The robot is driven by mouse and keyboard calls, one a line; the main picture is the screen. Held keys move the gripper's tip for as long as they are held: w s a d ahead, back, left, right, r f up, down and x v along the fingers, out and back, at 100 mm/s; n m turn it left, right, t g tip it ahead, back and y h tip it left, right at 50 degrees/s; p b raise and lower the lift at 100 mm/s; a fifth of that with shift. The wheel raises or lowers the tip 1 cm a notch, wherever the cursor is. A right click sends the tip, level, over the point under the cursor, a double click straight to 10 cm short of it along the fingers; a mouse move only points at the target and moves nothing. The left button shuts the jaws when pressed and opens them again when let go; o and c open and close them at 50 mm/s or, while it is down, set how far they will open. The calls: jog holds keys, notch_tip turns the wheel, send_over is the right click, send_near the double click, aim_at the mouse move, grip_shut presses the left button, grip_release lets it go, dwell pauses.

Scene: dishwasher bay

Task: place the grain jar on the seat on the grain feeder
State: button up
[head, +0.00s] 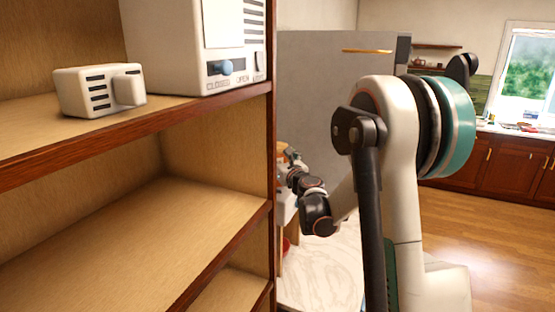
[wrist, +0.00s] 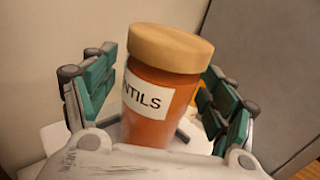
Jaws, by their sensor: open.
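The grain jar (wrist: 163,90) is orange-brown with a pale wooden lid and a white label, on which "NTILS" can be read. In the wrist view it stands slightly tilted in the picture, between the two green-padded fingers of my gripper (wrist: 160,100). A white surface (wrist: 52,135) shows low behind the jar, but the jar's base is hidden by my gripper. In the head view my gripper (head: 291,158) is small and partly hidden behind the shelf's edge. I cannot clearly make out the feeder's seat.
A wooden shelf unit (head: 130,150) fills the left. On it stand a white box (head: 195,45) marked "CLOSED" and "OPEN" with a blue knob, and a small vented white box (head: 98,90). A pale tabletop (head: 325,270) lies beyond. Open wooden floor (head: 500,240) is at right.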

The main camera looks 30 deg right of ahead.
jog(key=s+a, duration=0.1)
jog(key=s, duration=1)
jog(key=shift+s+a, duration=0.2)
jog(key=shift+s, duration=0.05)
